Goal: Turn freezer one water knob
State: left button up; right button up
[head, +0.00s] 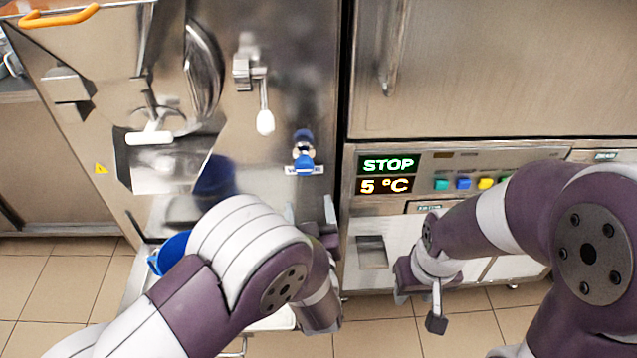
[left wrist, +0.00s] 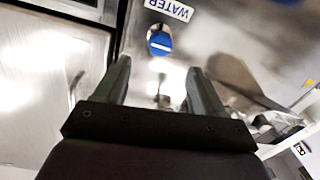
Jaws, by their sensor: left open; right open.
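The blue water knob (head: 304,160) is on the steel front of the left freezer, above a partly covered label. In the left wrist view the blue knob (left wrist: 159,42) has a white bar across it and sits just below the WATER label (left wrist: 169,8). My left gripper (head: 318,212) is below the knob in the head view, apart from it. The left wrist view shows its two fingers (left wrist: 157,80) open and empty, with the knob beyond the gap between them. My right gripper (head: 418,302) is open and empty, low in front of the right machine.
A white-tipped lever (head: 264,120) is up and left of the knob. A blue bucket (head: 172,250) stands at lower left, partly behind my left arm. The right machine has a display (head: 387,174) reading STOP and 5 °C, with coloured buttons (head: 463,184) beside it.

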aim_at(305, 171)
pick_arm(q)
jog(key=w, duration=1.2)
jog(key=shift+w+a, duration=0.35)
jog(key=shift+a, duration=0.05)
jog(key=shift+r, duration=0.1)
jog(key=c, duration=1)
jog(key=shift+c, duration=0.2)
